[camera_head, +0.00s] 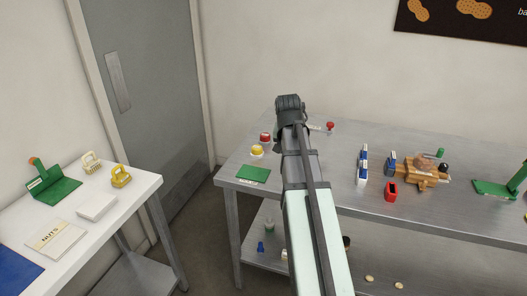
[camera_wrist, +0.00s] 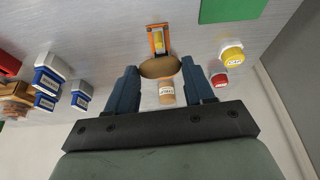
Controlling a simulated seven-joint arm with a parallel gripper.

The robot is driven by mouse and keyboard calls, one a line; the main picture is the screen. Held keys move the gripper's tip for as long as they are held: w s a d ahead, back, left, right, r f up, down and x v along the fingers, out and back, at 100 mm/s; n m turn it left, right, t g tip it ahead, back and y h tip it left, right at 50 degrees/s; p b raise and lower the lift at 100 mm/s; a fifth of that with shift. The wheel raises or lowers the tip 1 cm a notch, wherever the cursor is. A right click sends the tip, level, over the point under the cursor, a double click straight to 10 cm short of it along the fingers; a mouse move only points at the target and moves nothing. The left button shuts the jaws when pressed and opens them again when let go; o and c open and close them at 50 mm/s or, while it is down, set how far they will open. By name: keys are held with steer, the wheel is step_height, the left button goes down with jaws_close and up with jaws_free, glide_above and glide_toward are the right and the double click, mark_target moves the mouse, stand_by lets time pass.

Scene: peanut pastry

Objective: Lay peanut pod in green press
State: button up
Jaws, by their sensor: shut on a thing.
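My gripper (camera_wrist: 160,75) is shut on a brown, oval thing (camera_wrist: 160,67), which looks like the peanut pod, between its fingertips in the wrist view. It is held over the steel table; my arm hides it in the head view. A green hinged device with a flat base (camera_head: 497,190) and raised arm stands at the right of the steel table, cut by the picture edge. Another green hinged device (camera_head: 55,191), with a raised plate and brown knob, stands on the white table at left. I cannot tell which is the green press. My gripper is away from both.
A flat green mat (camera_head: 253,174) lies at the steel table's left front. Yellow-topped (camera_head: 257,151) and red-topped (camera_head: 265,138) pots stand behind it. An orange tool (camera_wrist: 157,40) lies near the pod in the wrist view. Blue-and-white blocks (camera_head: 363,165) and a wooden device (camera_head: 424,174) stand toward the right.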

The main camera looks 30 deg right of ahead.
steer(key=s+d+r+m+g, duration=0.1)
steer(key=s+d+m, duration=0.4)
steer(key=s+d, duration=0.8)
steer(key=s+d+r+m+g, duration=0.1)
steer(key=s+d+m, duration=0.4)
steer(key=s+d, duration=0.9)
steer(key=s+d+r+m+g+h, duration=0.1)
steer(key=s+d, duration=1.2)
steer(key=d, duration=2.8)
steer(key=shift+s+d+m+g, duration=0.4)
steer(key=shift+m+g, duration=0.9)
steer(key=shift+m, duration=1)
steer(key=shift+a, duration=0.1)
steer(key=shift+f, duration=6.35)
steer(key=shift+f, duration=0.5)
